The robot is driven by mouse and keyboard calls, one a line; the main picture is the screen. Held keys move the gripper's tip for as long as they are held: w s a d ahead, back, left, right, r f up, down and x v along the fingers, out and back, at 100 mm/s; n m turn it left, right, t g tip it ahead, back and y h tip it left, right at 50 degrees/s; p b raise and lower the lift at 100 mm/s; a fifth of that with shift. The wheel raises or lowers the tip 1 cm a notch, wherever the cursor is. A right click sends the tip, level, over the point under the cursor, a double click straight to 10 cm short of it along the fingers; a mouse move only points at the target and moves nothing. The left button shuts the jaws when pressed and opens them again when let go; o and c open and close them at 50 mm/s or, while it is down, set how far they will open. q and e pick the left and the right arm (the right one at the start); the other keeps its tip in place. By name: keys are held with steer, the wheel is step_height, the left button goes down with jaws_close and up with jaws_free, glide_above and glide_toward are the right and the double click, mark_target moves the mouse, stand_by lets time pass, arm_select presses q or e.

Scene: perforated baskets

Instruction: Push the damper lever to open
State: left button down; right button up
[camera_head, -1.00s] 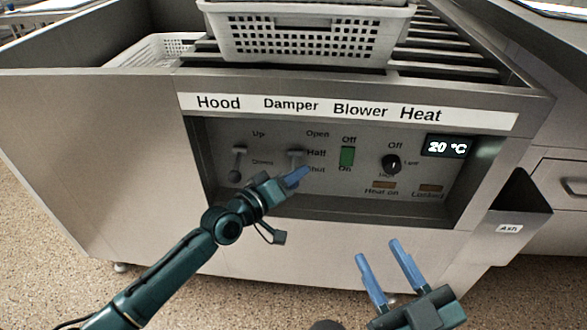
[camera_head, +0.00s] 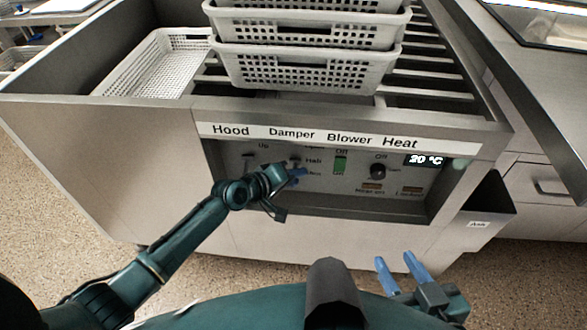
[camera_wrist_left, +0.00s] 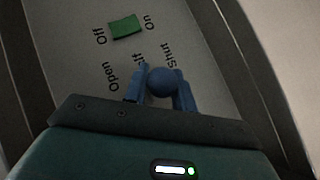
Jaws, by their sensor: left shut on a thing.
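The control panel has a damper lever under the "Damper" label (camera_head: 291,134), with Open, Half and Shut marks beside it. In the left wrist view the lever's round knob (camera_wrist_left: 160,82) sits between my two blue fingers, near the Half and Shut marks. My left gripper (camera_head: 297,176) is at the lever and shut on it; its wrist hides part of the lever in the head view. My right gripper (camera_head: 400,266) is open and empty, low in front of the machine.
The green blower switch (camera_head: 340,165) is just right of the lever, then the black heat knob (camera_head: 378,171). The hood lever (camera_head: 249,155) is to the left. Stacked white baskets (camera_head: 300,70) stand above the panel. An ash box (camera_head: 480,212) juts out at the right.

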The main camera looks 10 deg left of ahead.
arm_select(q)
steer(key=shift+r+g, duration=0.1)
steer(key=shift+g, duration=0.2)
arm_select(e)
steer(key=shift+s+d+r, duration=0.1)
steer(key=shift+d+r, duration=0.1)
steer(key=shift+r, duration=0.4)
arm_select(q)
steer(key=c, duration=1.2)
jaws_free()
